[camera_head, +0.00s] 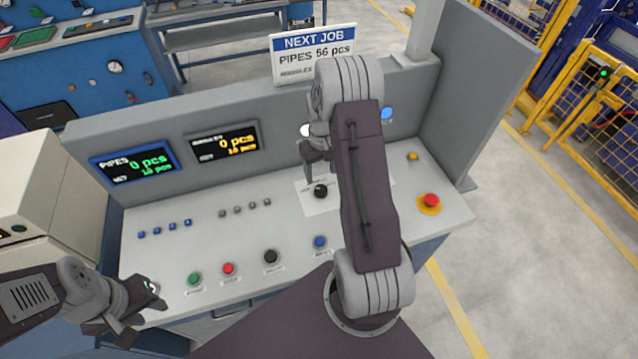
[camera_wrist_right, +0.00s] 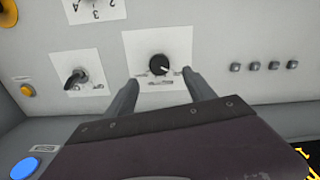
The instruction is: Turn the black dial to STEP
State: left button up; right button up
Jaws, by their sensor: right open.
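The black dial (camera_head: 320,190) sits on a white plate on the console, just below my right gripper (camera_head: 309,165) in the head view. In the right wrist view the black dial (camera_wrist_right: 159,65) lies between the two fingertips of my right gripper (camera_wrist_right: 160,77). The fingers are spread, with a gap on both sides of the dial. A light mark on the dial points right and slightly down in that view. The plate's lettering is too small to read. My left gripper (camera_head: 135,318) is at the lower left, near the console's front corner, with its fingers apparently apart and empty.
A second black switch (camera_wrist_right: 75,77) on its own white plate is beside the dial. A yellow button (camera_head: 412,157), a red emergency button (camera_head: 430,201) and a row of small grey buttons (camera_head: 245,208) are nearby. The upright back panel (camera_head: 270,105) carries two displays.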

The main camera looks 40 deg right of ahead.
aim_at(321, 189)
jog(key=f, duration=0.3)
jog(key=f+p, duration=0.1)
jog(key=f, duration=0.1)
jog(key=f+p, duration=0.1)
jog(key=f, duration=0.2)
jog(key=shift+w+d+f, duration=0.3)
jog(key=shift+w+f, duration=0.05)
jog(key=shift+w, duration=0.05)
jog(key=shift+s+a+f, duration=0.15)
jog(key=shift+s+f, duration=0.05)
jog(key=shift+f, duration=0.2)
jog(key=shift+w, duration=0.1)
jog(key=shift+f, duration=0.1)
jog(key=c, duration=1.4)
